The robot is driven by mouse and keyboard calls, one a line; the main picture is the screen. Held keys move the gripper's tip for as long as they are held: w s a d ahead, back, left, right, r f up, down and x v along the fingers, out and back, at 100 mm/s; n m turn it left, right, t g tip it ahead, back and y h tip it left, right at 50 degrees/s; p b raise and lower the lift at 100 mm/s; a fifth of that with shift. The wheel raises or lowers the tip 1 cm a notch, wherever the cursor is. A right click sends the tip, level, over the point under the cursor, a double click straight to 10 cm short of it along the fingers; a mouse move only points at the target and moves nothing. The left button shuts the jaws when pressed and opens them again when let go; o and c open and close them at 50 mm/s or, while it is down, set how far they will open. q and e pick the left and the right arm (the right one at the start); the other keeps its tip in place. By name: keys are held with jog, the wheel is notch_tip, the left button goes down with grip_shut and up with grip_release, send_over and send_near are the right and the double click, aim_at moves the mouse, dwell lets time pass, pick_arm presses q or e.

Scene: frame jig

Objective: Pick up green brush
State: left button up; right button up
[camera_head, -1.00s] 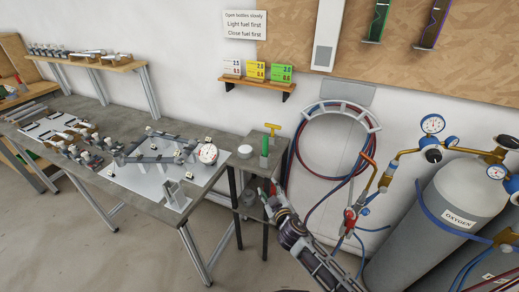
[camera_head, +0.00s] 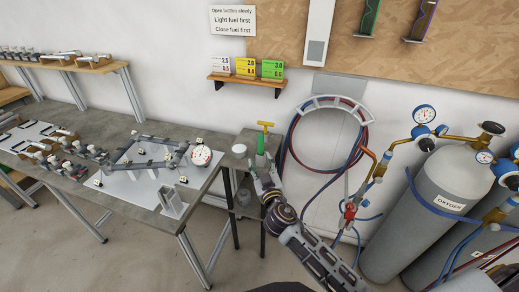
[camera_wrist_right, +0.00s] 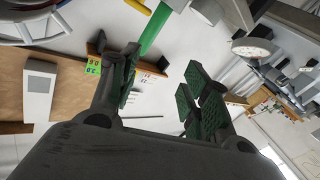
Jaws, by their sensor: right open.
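The green brush (camera_head: 260,144) stands upright on the small side stand at the right end of the workbench. It shows as a narrow green strip in the head view. In the right wrist view, a green strip (camera_wrist_right: 155,28) at the top centre appears to be the same brush. My right gripper (camera_head: 265,173) is just below and in front of it in the head view. In the wrist view its jaws (camera_wrist_right: 160,68) are apart and empty, with the green strip beyond the fingertips. The brush's lower end is hidden near the gripper. My left gripper is not in view.
A yellow T-shaped handle (camera_head: 265,124) rises right by the brush. A white round item (camera_head: 239,149) is on the stand to its left. The workbench (camera_head: 120,210) holds a frame jig and a dial gauge (camera_head: 201,155). A hose coil (camera_head: 290,150) hangs to the right.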

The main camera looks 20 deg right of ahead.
aim_at(260, 143)
jog(key=shift+s+d+m+h, duration=0.1)
jog(key=shift+d+m+h, duration=0.25)
jog(key=shift+m, duration=0.7)
jog(key=shift+d+m+h, duration=0.25)
jog(key=shift+d+m, duration=0.1)
jog(key=shift+m, duration=0.7)
jog(key=shift+w+d+p, duration=0.15)
jog(key=shift+w+p, duration=0.1)
jog(key=shift+w, duration=1.05)
jog(key=shift+w+d+p, duration=0.2)
jog(key=shift+w+p, duration=0.05)
jog(key=shift+w, duration=1.05)
jog(key=shift+w+d+p, duration=0.15)
jog(key=shift+w+p, duration=0.1)
jog(key=shift+w, duration=1.05)
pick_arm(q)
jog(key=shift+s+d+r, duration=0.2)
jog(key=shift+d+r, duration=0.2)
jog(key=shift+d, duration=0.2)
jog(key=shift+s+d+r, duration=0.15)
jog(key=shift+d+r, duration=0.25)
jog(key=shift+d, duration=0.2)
pick_arm(e)
jog(key=shift+w+d, duration=0.1)
jog(key=shift+w, duration=0.3)
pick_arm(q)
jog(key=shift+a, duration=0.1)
